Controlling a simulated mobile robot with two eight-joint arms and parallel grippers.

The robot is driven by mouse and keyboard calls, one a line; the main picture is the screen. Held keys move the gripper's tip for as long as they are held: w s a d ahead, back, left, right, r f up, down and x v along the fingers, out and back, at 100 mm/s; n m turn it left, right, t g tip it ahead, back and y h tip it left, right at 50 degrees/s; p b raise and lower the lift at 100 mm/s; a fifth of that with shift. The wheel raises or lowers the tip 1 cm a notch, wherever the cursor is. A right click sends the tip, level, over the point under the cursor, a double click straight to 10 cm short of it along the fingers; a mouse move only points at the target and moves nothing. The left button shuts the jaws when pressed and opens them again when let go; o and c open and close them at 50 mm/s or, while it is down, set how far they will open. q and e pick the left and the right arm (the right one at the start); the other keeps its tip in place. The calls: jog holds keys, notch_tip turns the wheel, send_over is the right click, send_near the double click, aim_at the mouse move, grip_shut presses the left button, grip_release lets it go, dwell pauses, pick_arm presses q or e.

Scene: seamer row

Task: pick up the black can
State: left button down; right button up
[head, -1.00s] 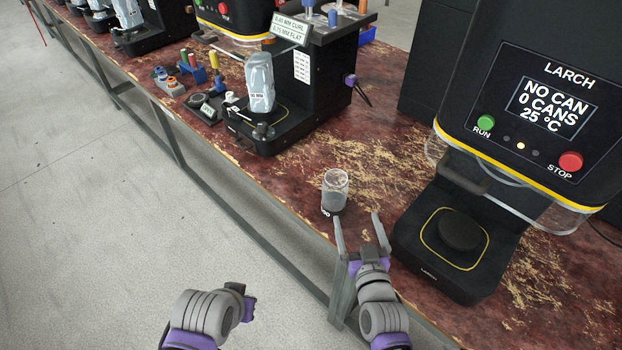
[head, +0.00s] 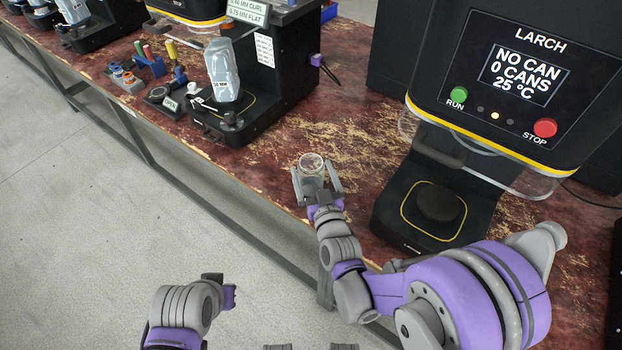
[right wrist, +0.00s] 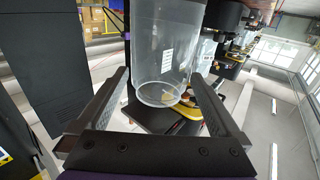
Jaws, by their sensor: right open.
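The only loose can near my right gripper is a clear, see-through can (head: 312,164) with a round rim, upright on the bench near its front edge. No plainly black can shows; its lower part is hidden by my gripper in the head view. In the right wrist view the clear can (right wrist: 162,45) has a small white label and stands between the fingers. My right gripper (head: 315,180) is open, one finger on each side of the can; I cannot tell whether they touch it. My left gripper (head: 228,292) hangs over the floor, its jaws unclear.
A black seamer (head: 480,110) reading "NO CAN, 0 CANS" stands to the right, its round plate (head: 438,205) empty. Bare worn bench (head: 270,150) lies between.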

jog(key=shift+x, duration=1.2)
jog(key=c, duration=1.5)
